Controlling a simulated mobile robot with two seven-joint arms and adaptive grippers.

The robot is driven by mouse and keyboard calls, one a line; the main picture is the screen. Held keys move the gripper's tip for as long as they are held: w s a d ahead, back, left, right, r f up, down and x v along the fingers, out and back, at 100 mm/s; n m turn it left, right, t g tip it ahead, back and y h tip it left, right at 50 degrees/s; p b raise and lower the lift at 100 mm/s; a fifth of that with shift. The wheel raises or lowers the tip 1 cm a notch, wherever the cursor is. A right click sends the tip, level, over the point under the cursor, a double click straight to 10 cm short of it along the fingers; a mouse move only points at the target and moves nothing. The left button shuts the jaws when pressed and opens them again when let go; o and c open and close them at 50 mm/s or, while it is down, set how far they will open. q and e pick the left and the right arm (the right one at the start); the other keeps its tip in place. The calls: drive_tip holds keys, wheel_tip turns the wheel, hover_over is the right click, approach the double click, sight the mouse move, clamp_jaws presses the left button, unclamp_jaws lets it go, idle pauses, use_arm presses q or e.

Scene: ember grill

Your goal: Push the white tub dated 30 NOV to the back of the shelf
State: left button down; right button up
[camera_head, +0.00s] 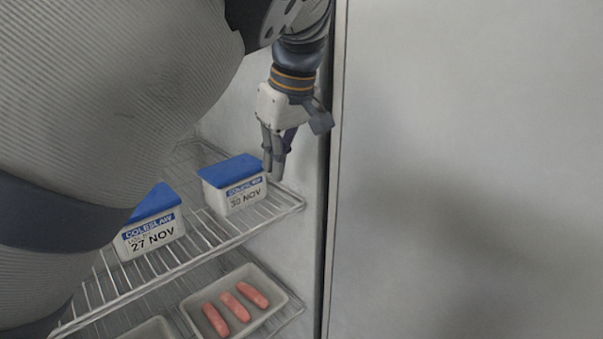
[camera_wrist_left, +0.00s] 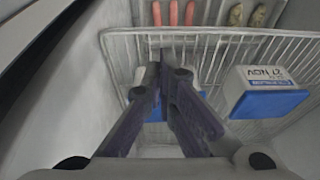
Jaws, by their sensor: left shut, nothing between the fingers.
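The white tub dated 30 NOV (camera_head: 243,197) has a blue lid and stands upright on the wire shelf (camera_head: 219,246), near its right end. My left gripper (camera_head: 274,174) is shut and empty, with its fingers pointing down at the tub's right side. I cannot tell whether they touch it. In the left wrist view, the shut fingers (camera_wrist_left: 166,62) cover much of the 30 NOV tub; a white part of it (camera_wrist_left: 140,76) shows beside them. My right gripper is not in view.
A similar tub dated 27 NOV (camera_head: 150,238) stands left of it on the same shelf. A tray (camera_head: 276,277) with sausages lies on a rack below. The cabinet's side wall (camera_head: 300,155) is close on the right. My arm hides the left side.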

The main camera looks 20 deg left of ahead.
sight(235, 184)
use_arm(q)
drive_tip(key=x, duration=0.9)
drive_tip(key=shift+s+a, duration=0.2)
drive_tip(key=shift+s, duration=0.25)
drive_tip(key=a, duration=0.1)
drive_tip(key=w+a, duration=0.1)
drive_tip(key=a, duration=0.1)
drive_tip(key=shift+w+a+b, duration=0.1)
drive_tip(key=shift+w+b, duration=0.1)
drive_tip(key=shift+b, duration=0.1)
drive_tip(key=shift+w+a+r, duration=0.1)
drive_tip(key=shift+a+r, duration=0.05)
drive_tip(key=shift+a, duration=0.1)
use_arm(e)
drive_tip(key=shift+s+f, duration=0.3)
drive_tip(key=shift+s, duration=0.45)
